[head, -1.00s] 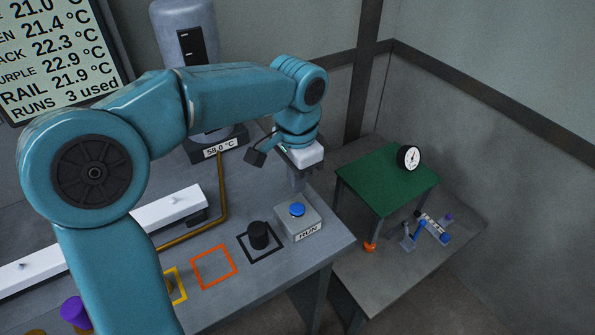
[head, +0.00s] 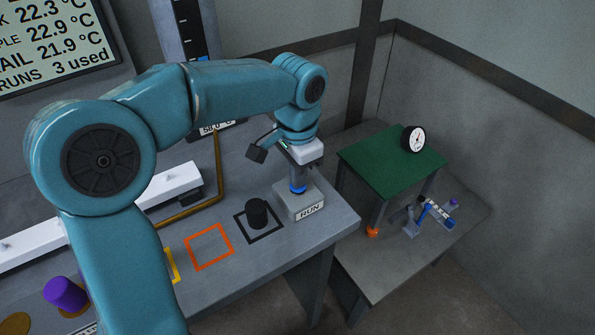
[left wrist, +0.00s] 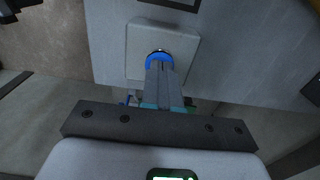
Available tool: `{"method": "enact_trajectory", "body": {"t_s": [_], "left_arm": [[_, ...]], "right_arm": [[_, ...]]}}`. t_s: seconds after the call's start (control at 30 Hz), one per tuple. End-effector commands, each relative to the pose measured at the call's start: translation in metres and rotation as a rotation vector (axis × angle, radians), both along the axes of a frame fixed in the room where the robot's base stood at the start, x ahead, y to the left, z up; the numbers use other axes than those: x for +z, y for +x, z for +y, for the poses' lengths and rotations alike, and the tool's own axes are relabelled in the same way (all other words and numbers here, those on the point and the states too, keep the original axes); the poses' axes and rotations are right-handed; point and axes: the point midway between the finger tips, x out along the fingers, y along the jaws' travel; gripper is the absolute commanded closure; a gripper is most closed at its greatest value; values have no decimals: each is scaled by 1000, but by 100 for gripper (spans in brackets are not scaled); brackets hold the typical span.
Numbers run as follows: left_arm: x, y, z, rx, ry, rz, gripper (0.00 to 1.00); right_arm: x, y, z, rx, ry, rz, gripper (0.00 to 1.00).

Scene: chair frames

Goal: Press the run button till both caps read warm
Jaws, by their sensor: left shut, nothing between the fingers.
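The grey run button box (head: 312,205), labelled RUN, sits at the bench's right end. My left gripper (head: 298,186) is shut and empty, pointing down at its blue button. In the left wrist view the shut fingers (left wrist: 163,82) overlap the blue button (left wrist: 158,57); I cannot tell how far it is pressed. The black cap (head: 257,213) stands in a black square. The purple cap (head: 66,293) stands at the lower left. The screen (head: 58,40) shows 22.3 °C, 22.9 °C for a name ending PLE, 21.9 °C and 3 runs used. My right gripper is out of view.
A brown pipe (head: 219,165) and white rail (head: 170,183) lie behind the empty orange square (head: 209,247). Right of the bench, a green-topped stand (head: 388,160) holds a dial (head: 413,139). Blue and grey parts (head: 432,215) lie on the lower table.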

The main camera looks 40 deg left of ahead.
Motion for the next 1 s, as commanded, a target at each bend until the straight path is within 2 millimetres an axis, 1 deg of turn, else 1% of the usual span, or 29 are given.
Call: {"method": "enact_trajectory", "body": {"t_s": [0.03, 0.1, 0.43, 0.57, 0.9, 1.0], "left_arm": [[-5, 0, 0, 0, 0, 1, 100], [-9, 0, 0, 0, 1, 2, 100], [-4, 0, 0, 0, 0, 1, 100], [8, 0, 0, 0, 0, 0, 100], [47, 0, 0, 0, 0, -1, 100], [51, 0, 0, -1, 0, 0, 100]], "right_arm": [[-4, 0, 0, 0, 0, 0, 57], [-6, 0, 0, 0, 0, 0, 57], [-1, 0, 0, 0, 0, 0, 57], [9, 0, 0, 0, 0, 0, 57], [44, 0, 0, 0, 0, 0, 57], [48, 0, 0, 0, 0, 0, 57]]}}
